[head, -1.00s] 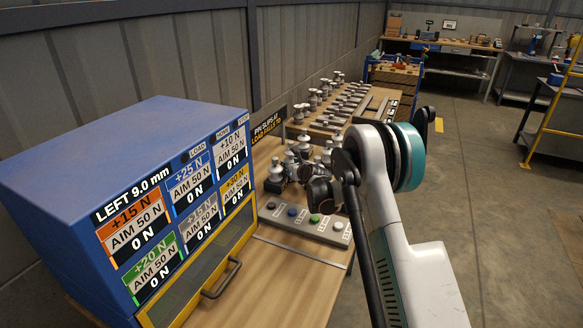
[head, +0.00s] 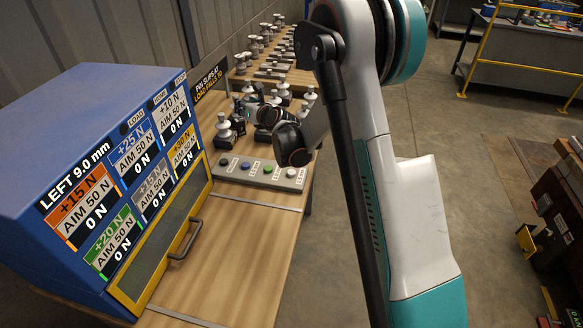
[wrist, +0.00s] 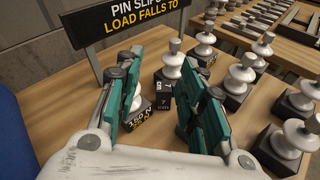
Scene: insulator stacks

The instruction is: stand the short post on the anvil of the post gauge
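My gripper (wrist: 165,95) is open in the wrist view, its two teal fingers apart above the bench. Between and beyond them a white post (wrist: 172,62) stands upright on a black block. In the head view my gripper (head: 262,115) is small among the posts, partly hidden by my arm. I cannot tell which post is the short one or which part is the gauge's anvil.
White posts on black blocks stand close right of the gripper, such as one post (wrist: 240,78). A black sign (wrist: 130,18) stands behind. In the head view a blue cabinet (head: 110,110) is at left, and a grey button strip (head: 255,172) lies before the posts.

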